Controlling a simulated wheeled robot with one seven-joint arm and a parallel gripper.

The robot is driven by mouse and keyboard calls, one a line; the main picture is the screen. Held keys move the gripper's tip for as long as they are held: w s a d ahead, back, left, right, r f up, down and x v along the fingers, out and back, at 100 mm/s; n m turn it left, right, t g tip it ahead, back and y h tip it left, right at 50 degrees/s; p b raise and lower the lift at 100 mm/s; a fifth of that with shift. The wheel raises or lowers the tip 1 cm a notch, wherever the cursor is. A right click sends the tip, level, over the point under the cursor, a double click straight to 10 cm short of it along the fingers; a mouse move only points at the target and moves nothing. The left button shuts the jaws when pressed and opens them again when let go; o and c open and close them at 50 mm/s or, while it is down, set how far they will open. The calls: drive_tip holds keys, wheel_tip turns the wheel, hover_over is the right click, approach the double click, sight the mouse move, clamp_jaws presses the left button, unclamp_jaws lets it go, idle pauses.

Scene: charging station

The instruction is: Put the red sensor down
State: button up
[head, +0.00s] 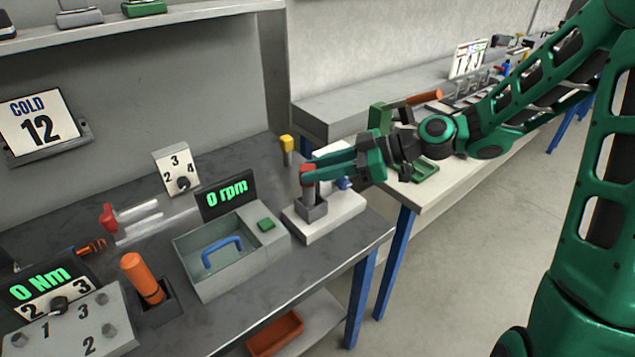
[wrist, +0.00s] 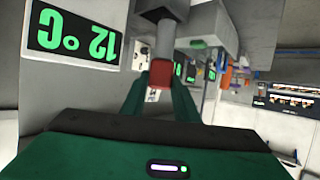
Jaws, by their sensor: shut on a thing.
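The red sensor (head: 307,175) has a red top and a grey shaft below it. It stands about upright over the dark grey socket block (head: 312,208) on a white base (head: 340,217). The shaft's lower end meets the block; I cannot tell how deep it sits. My gripper (head: 313,171) comes in from the right and is shut on the red top. In the wrist view the red sensor (wrist: 161,74) is between my green fingertips (wrist: 160,80), with its grey shaft running to the block at the top of the picture.
A yellow-topped post (head: 286,145) stands behind the socket. A grey box with a blue handle (head: 222,251) and a "0 rpm" display (head: 227,198) are to the left. An orange handle (head: 142,278) stands further left. The bench's front edge is close to the white base.

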drive_tip(key=shift+w+d+f, duration=0.1)
drive_tip(key=shift+w+f, duration=0.1)
drive_tip(key=shift+f, duration=0.6)
drive_tip(key=shift+w+a+f, duration=0.1)
drive_tip(key=shift+w+f, duration=0.1)
drive_tip(key=shift+f, duration=0.6)
drive_tip(key=shift+w+d+f, duration=0.1)
drive_tip(key=shift+w+f, duration=0.1)
drive_tip(key=shift+f, duration=0.6)
drive_tip(key=o, duration=1.1)
drive_tip(key=shift+c, duration=0.2)
